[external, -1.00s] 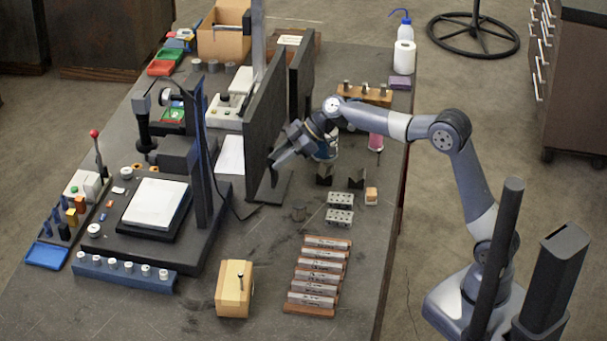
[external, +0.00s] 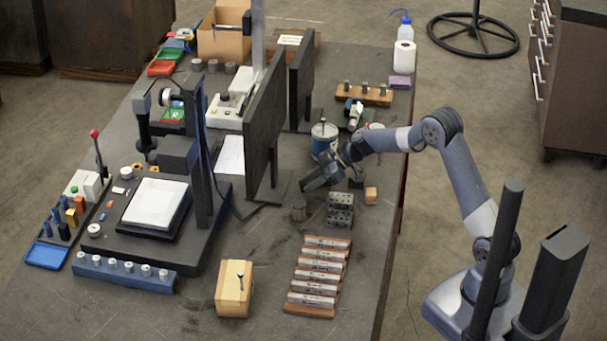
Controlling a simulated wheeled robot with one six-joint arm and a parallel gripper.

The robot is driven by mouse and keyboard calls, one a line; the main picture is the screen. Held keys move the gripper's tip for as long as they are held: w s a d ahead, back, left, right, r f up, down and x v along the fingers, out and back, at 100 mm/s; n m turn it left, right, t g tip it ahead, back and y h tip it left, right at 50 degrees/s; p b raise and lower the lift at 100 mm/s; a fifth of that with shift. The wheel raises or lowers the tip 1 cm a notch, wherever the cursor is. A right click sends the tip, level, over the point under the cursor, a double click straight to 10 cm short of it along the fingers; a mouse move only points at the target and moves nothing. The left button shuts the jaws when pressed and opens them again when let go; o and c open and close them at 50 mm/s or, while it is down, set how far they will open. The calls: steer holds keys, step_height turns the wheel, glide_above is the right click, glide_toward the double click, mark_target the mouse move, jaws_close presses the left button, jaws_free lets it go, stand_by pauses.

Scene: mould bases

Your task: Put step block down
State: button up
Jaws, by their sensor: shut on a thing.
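My gripper (external: 306,186) is low over the middle of the table, just right of the foot of the dark upright panel. It is shut on the step block, which is small, dark and mostly hidden by the fingers, so its shape and whether it touches the table cannot be told. A small dark round piece (external: 298,213) stands just below the gripper in the picture.
A rack of steel bars (external: 318,278) and a wooden block (external: 234,289) are nearer. Dark panels (external: 263,130) stand behind. A blue tin (external: 324,139) is behind the arm.

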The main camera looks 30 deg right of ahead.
mark_target(311, 198)
steer(key=shift+f+p, duration=0.35)
steer(key=shift+f, duration=1.4)
steer(key=shift+f+b, duration=0.15)
steer(key=shift+b, duration=0.15)
steer(key=o, duration=1.1)
steer(key=shift+r+p, duration=0.2)
steer(key=shift+p, duration=0.1)
steer(key=b+v, duration=0.3)
steer(key=v, duration=0.9)
